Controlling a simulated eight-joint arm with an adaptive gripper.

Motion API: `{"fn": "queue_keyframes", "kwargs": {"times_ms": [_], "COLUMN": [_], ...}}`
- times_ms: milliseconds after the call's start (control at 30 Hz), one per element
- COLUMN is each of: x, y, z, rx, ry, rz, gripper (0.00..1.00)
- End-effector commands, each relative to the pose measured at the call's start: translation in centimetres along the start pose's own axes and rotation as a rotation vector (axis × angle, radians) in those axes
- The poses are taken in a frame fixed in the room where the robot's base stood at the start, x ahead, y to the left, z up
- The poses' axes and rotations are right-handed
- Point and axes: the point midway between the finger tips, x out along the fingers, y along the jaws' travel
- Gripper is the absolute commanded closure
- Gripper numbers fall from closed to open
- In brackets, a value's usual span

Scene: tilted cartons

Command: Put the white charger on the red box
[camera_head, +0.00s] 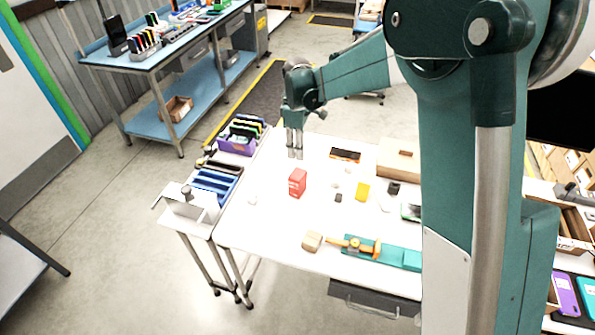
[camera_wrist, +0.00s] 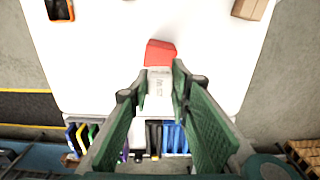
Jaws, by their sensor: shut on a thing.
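The red box (camera_head: 297,183) stands on the white table, a little in front of and below my gripper (camera_head: 294,153) in the head view. In the wrist view the red box (camera_wrist: 160,53) lies just beyond my fingertips. My gripper (camera_wrist: 158,88) is shut on the white charger (camera_wrist: 158,82), a pale block with faint print between the two green fingers. In the wrist view the charger's far end borders the red box's near edge; I cannot tell whether they touch. In the head view the charger cannot be made out.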

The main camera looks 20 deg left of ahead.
Motion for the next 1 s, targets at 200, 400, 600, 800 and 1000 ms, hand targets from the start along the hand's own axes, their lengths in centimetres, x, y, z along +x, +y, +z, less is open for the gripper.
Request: {"fn": "queue_keyframes", "kwargs": {"times_ms": [200,400,600,800,1000], "x": [2.8,5.0,5.6,5.6,6.7], "y": [0.0,0.0,0.0,0.0,0.0], "z": [0.0,0.0,0.0,0.0,0.0], "rx": [0.0,0.0,0.0,0.0,0.0], "ry": [0.0,0.0,0.0,0.0,0.0], "rz": [0.0,0.0,0.0,0.0,0.0], "gripper": [0.92,0.92,0.92,0.92,0.92]}}
